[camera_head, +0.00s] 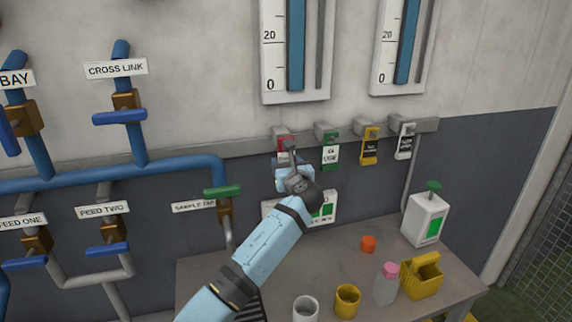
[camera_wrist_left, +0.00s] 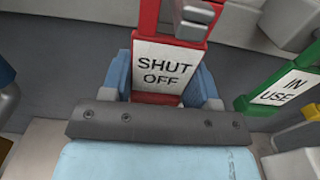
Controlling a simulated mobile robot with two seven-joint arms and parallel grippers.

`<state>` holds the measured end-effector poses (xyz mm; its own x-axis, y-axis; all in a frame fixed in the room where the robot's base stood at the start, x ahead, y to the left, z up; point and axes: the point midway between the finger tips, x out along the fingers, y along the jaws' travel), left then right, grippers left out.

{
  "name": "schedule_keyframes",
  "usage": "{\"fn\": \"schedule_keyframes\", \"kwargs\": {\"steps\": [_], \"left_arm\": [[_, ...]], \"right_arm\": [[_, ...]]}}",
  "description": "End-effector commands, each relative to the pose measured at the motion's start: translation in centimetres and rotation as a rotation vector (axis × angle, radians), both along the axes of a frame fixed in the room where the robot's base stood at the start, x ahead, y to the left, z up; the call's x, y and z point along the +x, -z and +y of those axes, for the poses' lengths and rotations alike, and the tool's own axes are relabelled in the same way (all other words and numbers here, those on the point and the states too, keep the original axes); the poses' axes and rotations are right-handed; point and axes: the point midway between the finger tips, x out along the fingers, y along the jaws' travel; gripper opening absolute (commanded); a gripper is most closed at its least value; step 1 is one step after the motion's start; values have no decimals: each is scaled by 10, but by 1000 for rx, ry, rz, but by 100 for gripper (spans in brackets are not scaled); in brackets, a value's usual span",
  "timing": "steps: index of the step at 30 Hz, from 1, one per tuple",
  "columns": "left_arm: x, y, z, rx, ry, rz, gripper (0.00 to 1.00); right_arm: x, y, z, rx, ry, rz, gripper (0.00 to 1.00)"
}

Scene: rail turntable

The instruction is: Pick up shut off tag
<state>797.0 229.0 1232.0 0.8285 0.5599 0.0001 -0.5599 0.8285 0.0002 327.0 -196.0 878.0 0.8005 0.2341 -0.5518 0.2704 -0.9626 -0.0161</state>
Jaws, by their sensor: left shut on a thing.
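The red shut off tag (camera_wrist_left: 170,65) has a white label reading "SHUT OFF" and fills the middle of the left wrist view. My left gripper (camera_wrist_left: 166,90) has its blue fingers on either side of the tag and is shut on it. In the head view the tag (camera_head: 286,145) shows only its red top at the leftmost wall hook, the rest hidden behind my left gripper (camera_head: 286,168). My right gripper is not in view.
A green "IN USE" tag (camera_head: 330,152), a yellow tag (camera_head: 370,148) and a black-and-white tag (camera_head: 405,142) hang to the right on the rail. Below, a table (camera_head: 335,262) holds cups, a bottle (camera_head: 387,283), a yellow caddy (camera_head: 421,280) and a white box (camera_head: 425,220). Blue pipes (camera_head: 90,178) run left.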

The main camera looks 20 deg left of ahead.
Motion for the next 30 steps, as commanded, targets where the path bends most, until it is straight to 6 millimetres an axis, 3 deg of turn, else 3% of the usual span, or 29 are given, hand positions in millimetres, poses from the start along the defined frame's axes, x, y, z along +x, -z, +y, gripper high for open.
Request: {"fn": "schedule_keyframes", "kwargs": {"steps": [8,11,30], "left_arm": [[0,-14,0,-1,1,-3,32],[-11,-13,-9,-1,2,-1,32],[-133,-14,-90,-1,2,-1,32]], "right_arm": [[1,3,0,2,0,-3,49],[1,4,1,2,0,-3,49],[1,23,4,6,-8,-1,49]]}}
